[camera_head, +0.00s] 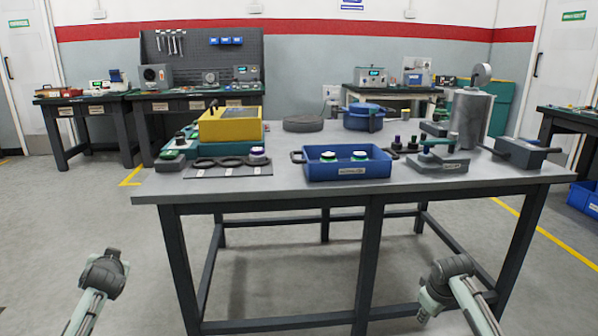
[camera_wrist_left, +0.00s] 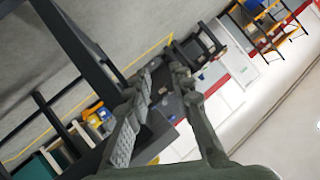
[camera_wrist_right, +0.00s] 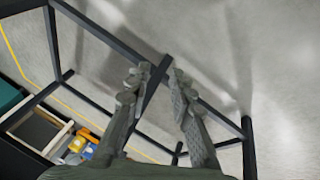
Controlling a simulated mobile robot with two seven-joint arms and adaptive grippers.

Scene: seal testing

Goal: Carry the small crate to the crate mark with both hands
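My left gripper (camera_head: 106,268) is low in front of the table at the left, and my right gripper (camera_head: 447,276) is low at the right. Both are apart from the crate. Each shows a gap between its fingers in the left wrist view (camera_wrist_left: 161,74) and right wrist view (camera_wrist_right: 159,73), with nothing held. I cannot pick out the crate mark.
The grey table (camera_head: 290,185) also bears a yellow box (camera_head: 230,125), a dark mat (camera_head: 200,171) with rings, a blue pot (camera_head: 363,118), a grey fixture (camera_head: 438,162), a metal cylinder (camera_head: 470,118) and a dark handled box (camera_head: 521,153). The floor before the table is clear.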

